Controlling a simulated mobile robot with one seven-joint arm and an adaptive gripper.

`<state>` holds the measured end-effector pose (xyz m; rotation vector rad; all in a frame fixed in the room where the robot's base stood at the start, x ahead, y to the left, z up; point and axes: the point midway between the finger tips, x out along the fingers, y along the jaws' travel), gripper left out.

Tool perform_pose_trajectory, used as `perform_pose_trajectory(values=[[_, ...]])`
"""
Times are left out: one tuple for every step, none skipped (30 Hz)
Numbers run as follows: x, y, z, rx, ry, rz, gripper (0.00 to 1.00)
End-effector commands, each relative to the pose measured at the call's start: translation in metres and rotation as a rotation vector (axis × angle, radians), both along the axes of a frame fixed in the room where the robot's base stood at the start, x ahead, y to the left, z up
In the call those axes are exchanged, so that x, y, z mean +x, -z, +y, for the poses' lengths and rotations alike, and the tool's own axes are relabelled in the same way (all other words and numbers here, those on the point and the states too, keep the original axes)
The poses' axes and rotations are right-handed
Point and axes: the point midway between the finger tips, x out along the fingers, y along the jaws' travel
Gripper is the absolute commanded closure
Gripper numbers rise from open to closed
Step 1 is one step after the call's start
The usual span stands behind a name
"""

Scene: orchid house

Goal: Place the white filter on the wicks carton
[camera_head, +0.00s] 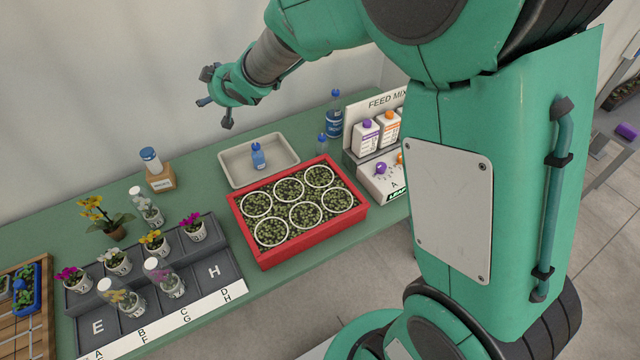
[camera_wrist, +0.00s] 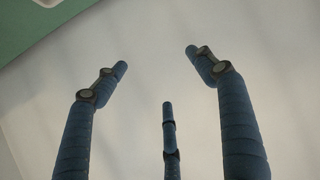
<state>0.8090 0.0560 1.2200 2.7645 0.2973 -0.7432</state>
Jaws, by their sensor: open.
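The wicks carton (camera_head: 161,182) is a small brown box with a white label on the green bench, near the wall left of the grey tray. A small white cylinder with a blue band, which looks like the white filter (camera_head: 150,160), stands upright on top of the carton. My gripper (camera_head: 213,99) is open and empty, raised near the wall, above and to the right of the carton and apart from it. In the wrist view, its three fingers (camera_wrist: 157,72) are spread with nothing between them. Neither the filter nor the carton shows in the wrist view.
A grey tray (camera_head: 226,171) holds a blue bottle. Feed bottles (camera_head: 365,135) stand at right. The bench (camera_head: 205,167) is clear between carton and tray.

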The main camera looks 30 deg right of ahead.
Motion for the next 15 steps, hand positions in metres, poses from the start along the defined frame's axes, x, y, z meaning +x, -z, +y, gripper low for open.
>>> perform_pose_trajectory(values=[[-0.016, -0.014, -0.009, -0.005, 0.029, 0.009, 0.30], [-0.025, -0.021, -0.014, -0.009, 0.045, 0.019, 0.30], [-0.038, -0.028, -0.021, -0.013, 0.067, 0.033, 0.30], [-0.048, -0.033, -0.026, -0.015, 0.084, 0.043, 0.30], [-0.058, -0.038, -0.031, -0.017, 0.099, 0.055, 0.30], [-0.072, -0.044, -0.037, -0.019, 0.119, 0.069, 0.30], [-0.083, -0.048, -0.041, -0.019, 0.134, 0.081, 0.30], [-0.094, -0.053, -0.045, -0.020, 0.148, 0.093, 0.30], [-0.109, -0.057, -0.050, -0.019, 0.167, 0.110, 0.30], [-0.120, -0.061, -0.053, -0.019, 0.180, 0.121, 0.30], [-0.132, -0.063, -0.056, -0.018, 0.192, 0.135, 0.30], [-0.148, -0.067, -0.060, -0.016, 0.208, 0.152, 0.30], [-0.160, -0.069, -0.063, -0.014, 0.220, 0.166, 0.30], [-0.173, -0.072, -0.065, -0.011, 0.231, 0.178, 0.30], [-0.189, -0.074, -0.068, -0.008, 0.244, 0.197, 0.30]])
